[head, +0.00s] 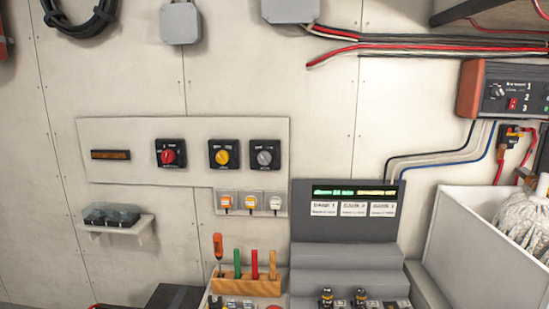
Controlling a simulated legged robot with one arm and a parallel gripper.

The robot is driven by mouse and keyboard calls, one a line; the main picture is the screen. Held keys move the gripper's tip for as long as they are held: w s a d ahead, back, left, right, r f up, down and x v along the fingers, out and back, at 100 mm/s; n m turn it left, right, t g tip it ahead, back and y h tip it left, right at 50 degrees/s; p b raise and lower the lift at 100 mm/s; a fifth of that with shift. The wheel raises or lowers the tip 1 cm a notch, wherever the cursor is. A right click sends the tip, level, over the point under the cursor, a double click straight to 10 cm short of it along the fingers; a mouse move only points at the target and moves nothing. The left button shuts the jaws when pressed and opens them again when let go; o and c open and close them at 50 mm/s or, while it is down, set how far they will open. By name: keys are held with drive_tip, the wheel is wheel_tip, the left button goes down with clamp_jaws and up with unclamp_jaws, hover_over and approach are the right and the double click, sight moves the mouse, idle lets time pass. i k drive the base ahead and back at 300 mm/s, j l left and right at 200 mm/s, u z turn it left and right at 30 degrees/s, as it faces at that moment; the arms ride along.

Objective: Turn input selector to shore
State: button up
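Three rotary selectors on black square plates sit in a row on a pale wall panel (120,132). One has a red knob (168,157), the middle one a yellow knob (222,157), and the right one a grey knob (264,158). Small white lettering surrounds each knob but is too small to read, so I cannot tell which is the input selector or where each points. A separate device at the upper right has a black knob (497,92) and a red switch. My gripper is not in view.
A wooden rack of tools (245,285) is below. A white bin (455,235) holding rope is at right.

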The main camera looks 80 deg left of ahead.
sight(264, 157)
drive_tip(key=u, duration=2.85)
